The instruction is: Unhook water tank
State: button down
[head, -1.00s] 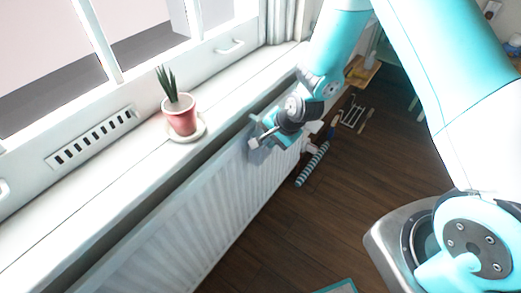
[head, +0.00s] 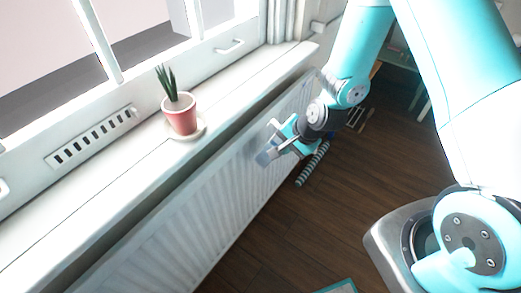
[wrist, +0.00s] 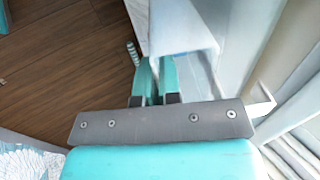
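In the wrist view a pale, whitish box, which looks like the tank (wrist: 182,28), lies right at my fingertips. My gripper (wrist: 157,62) has its two teal fingers close together, with a thin pale strip between them at the tank's near edge. It looks shut on the tank. In the head view my gripper (head: 284,146) is in front of the radiator, below the sill. The tank's hook is not visible.
The white ribbed radiator (head: 190,220) runs under the window sill (head: 95,195). A potted plant (head: 180,115) stands on a saucer on the sill. A striped stick (head: 313,165) and other slim items lie on the wooden floor (head: 300,225), which is otherwise mostly clear.

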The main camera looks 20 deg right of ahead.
jog(key=shift+s+d, duration=0.25)
jog(key=shift+s, duration=0.1)
jog(key=s+d+r+p, duration=0.1)
jog(key=s+d+r, duration=0.2)
jog(key=s, duration=0.1)
jog(key=shift+s+d, duration=0.25)
jog(key=shift+s, duration=0.15)
dwell(0.4)
